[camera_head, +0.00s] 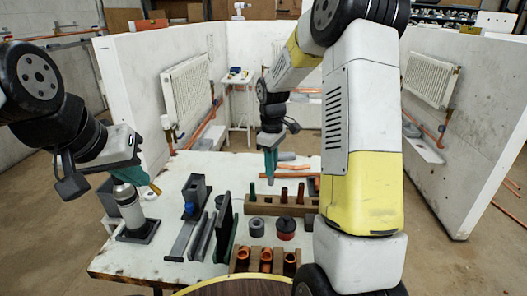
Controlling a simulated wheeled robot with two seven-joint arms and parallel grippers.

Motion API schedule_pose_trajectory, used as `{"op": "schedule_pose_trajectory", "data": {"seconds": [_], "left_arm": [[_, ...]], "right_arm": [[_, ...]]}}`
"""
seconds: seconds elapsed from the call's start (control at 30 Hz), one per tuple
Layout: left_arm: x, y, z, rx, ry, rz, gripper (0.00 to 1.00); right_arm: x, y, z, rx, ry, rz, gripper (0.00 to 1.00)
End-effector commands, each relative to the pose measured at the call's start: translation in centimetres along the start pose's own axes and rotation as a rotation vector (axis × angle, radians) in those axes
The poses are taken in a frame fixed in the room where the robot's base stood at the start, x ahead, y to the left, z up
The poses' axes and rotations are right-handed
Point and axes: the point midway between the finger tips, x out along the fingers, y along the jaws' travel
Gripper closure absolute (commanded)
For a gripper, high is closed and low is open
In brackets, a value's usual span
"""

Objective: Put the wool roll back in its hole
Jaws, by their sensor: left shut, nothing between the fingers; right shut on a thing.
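My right gripper (271,160) reaches down above the back of the wooden rack. It is shut on a small greyish roll-like thing (271,178), upright just under the fingers; it is too small to be sure it is the wool roll. The wooden rack (262,209) stands on the table with a green piece (252,191) and copper pieces (284,195) upright in it. The hole below the held thing cannot be made out clearly. My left gripper (150,186) is shut and empty at the left, by a white canister (130,209) in a dark holder.
A grey ring (257,226) and a red-and-black tin (286,228) stand in front of the rack. A front block holds copper fittings (267,258). Clear table lies front left.

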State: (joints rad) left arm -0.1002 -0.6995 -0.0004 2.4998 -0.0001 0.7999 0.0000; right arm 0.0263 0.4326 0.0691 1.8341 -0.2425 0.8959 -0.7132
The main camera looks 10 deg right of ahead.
Motion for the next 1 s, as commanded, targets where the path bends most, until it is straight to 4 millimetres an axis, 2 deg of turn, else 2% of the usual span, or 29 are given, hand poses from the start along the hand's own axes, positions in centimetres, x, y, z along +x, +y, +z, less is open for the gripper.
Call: {"op": "schedule_pose_trajectory", "data": {"seconds": [0.27, 0.67, 1.0], "left_arm": [[0.0, 0.0, 0.0, 0.0, 0.0, 0.0, 1.0], [0.0, 0.0, 0.0, 0.0, 0.0, 0.0, 1.0], [0.0, 0.0, 0.0, 0.0, 0.0, 0.0, 1.0]], "right_arm": [[1.4, -0.1, 0.0, -0.016, -0.002, -0.001, 1.0], [5.4, -0.1, 0.0, -0.014, -0.002, -0.002, 1.0], [5.5, -0.1, 0.0, -0.014, -0.001, -0.001, 1.0]]}}
